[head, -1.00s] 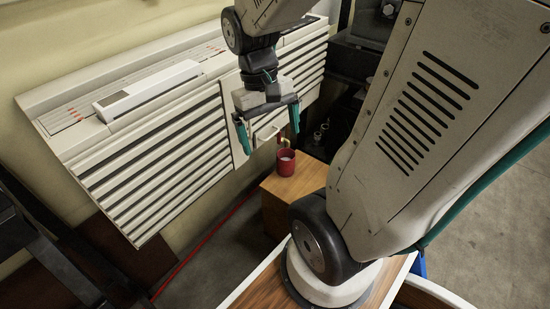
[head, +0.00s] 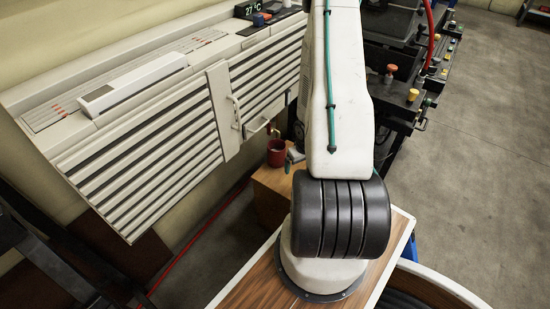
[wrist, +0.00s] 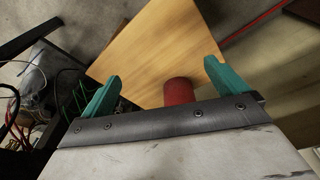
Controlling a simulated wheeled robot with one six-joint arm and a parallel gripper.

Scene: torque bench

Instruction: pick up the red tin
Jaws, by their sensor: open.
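The red tin (head: 277,155) stands on the wooden cabinet top (head: 270,180) in front of the louvred unit. In the wrist view the tin (wrist: 178,91) shows between the teal fingers, nearer the right one, its lower part cut off by the dark gripper bar. My gripper (wrist: 162,73) is open, with nothing held. In the head view only a bit of my gripper (head: 288,166) shows, just right of the tin; my arm hides the rest. I cannot tell the exact gap between fingers and tin.
The cream louvred unit (head: 150,150) with handles (head: 236,112) stands close behind the tin. Dark machinery (head: 400,90) is at the right. A red cable (head: 190,250) runs along the floor. In the wrist view, cables (wrist: 65,95) lie at left.

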